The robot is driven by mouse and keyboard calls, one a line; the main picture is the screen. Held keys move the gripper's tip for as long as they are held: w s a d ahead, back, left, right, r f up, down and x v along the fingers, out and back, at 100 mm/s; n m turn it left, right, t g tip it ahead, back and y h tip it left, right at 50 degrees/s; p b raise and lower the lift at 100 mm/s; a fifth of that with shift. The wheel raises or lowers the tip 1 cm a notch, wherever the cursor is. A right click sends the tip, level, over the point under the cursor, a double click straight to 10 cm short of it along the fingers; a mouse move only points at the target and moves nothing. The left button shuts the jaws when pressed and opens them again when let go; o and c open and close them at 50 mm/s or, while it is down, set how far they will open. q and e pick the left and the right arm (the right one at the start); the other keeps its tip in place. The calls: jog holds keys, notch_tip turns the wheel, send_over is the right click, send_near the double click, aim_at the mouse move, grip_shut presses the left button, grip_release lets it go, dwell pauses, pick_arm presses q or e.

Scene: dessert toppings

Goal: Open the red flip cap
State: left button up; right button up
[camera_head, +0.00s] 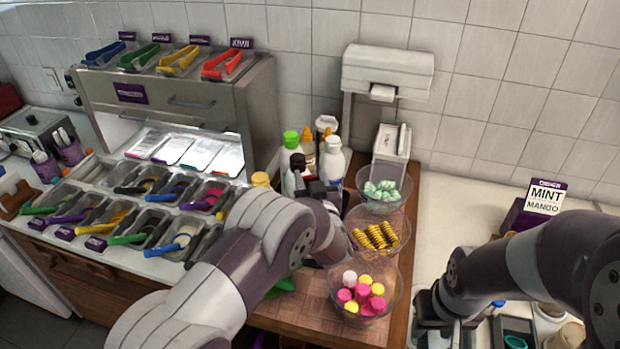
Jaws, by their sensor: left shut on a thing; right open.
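I cannot make out a red flip cap in this view. My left gripper (308,186) is among the bottles at the back of the wooden counter, mostly hidden behind its own wrist. It is shut on what looks like a dark-topped bottle (297,161), whose body is largely hidden. A green-capped bottle (291,138) stands just behind it, and a white bottle (333,160) is to its right. My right gripper (436,306) is low over the right counter, apart from the bottles, and open. Its fingertips are hard to make out.
Three clear bowls hold green-white pieces (381,189), yellow-brown pieces (375,236) and pink-yellow pieces (361,293), close right of my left arm. A topping station (200,95) stands at left. A mint-mango sign (544,196) stands at right. The white counter between (450,205) is clear.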

pick_arm(q)
jog(key=shift+w+r+g+p, duration=0.1)
jog(key=shift+r+g+p, duration=0.25)
jog(key=shift+p, duration=0.35)
jog(key=g+p, duration=0.1)
jog(key=p, duration=0.2)
jog(key=w+g+h+p, duration=0.1)
jog(key=g+p, duration=0.1)
jog(key=p, duration=0.2)
jog(key=w+r+g+p, duration=0.1)
jog(key=g+p, duration=0.1)
jog(key=p, duration=0.2)
jog(key=shift+a+g+h, duration=0.25)
jog(key=shift+a+h, duration=0.1)
jog(key=shift+h, duration=0.05)
jog(key=shift+w+f+g+p, duration=0.15)
jog(key=shift+f+g+p, duration=0.2)
jog(key=shift+p, duration=0.65)
jog(key=shift+f, duration=0.1)
jog(key=o, duration=1.1)
